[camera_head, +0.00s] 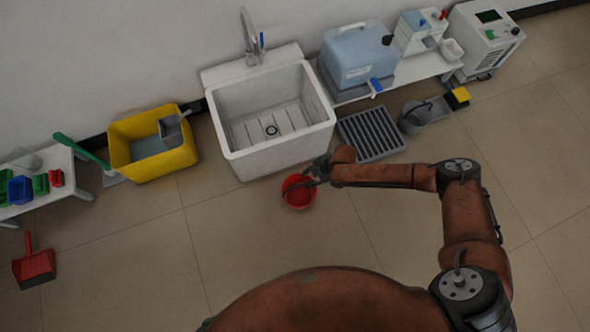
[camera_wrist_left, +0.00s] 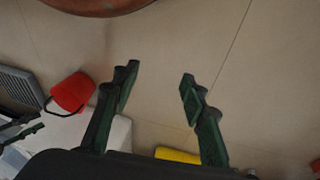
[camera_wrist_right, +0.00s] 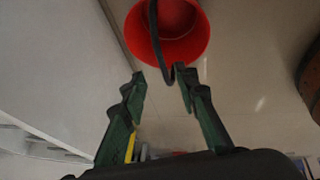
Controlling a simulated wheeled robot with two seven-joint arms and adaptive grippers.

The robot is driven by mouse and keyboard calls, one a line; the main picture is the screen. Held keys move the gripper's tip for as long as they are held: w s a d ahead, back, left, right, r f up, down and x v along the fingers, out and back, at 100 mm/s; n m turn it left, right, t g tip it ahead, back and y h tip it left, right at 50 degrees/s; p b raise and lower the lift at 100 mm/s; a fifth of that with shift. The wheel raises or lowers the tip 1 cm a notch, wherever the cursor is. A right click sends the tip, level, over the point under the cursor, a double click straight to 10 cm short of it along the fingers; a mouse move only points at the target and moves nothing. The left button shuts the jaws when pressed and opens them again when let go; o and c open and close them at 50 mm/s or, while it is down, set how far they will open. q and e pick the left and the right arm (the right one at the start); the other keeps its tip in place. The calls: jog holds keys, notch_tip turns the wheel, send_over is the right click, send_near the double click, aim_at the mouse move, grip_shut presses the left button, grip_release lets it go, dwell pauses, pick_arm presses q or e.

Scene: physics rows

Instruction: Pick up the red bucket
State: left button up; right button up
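The red bucket (camera_head: 298,196) stands on the tiled floor in front of the sink. My right gripper (camera_head: 314,174) is just above and beside it, at its upper right in the head view. In the right wrist view the bucket (camera_wrist_right: 190,45) is beyond the fingertips, with its dark handle (camera_wrist_right: 155,35) raised and its bend at the gap between the fingers. The right gripper (camera_wrist_right: 160,82) is open; contact with the handle is unclear. In the left wrist view the bucket (camera_wrist_left: 72,93) is at the left. My left gripper (camera_wrist_left: 158,78) is open, empty and apart from it.
A white sink (camera_head: 235,140) stands close behind the bucket. A grey slatted grate (camera_head: 371,134) lies to its right. A yellow bin (camera_head: 155,165) and a red dustpan (camera_head: 34,268) are farther left. Open floor lies left of the bucket and in front.

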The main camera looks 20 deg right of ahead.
aim_at(301, 184)
jog(key=shift+b+x, duration=0.4)
jog(key=shift+x, duration=0.8)
jog(key=x, duration=0.1)
jog(key=b+x, duration=0.2)
jog(key=shift+s+a+f, duration=0.1)
jog(key=shift+s+f, duration=0.1)
jog(key=shift+f, duration=0.2)
jog(key=shift+w+a+f+b, duration=0.25)
jog(key=shift+a+f+b, duration=0.1)
jog(key=shift+f+b, duration=0.2)
pick_arm(q)
jog(key=w+d+f+t+h, duration=0.1)
jog(key=w+d+f+t, duration=0.2)
jog(key=f, duration=0.3)
jog(key=shift+w, duration=0.9)
pick_arm(e)
jog(key=shift+c, duration=0.2)
pick_arm(q)
jog(key=shift+d, duration=0.1)
pick_arm(e)
grip_shut()
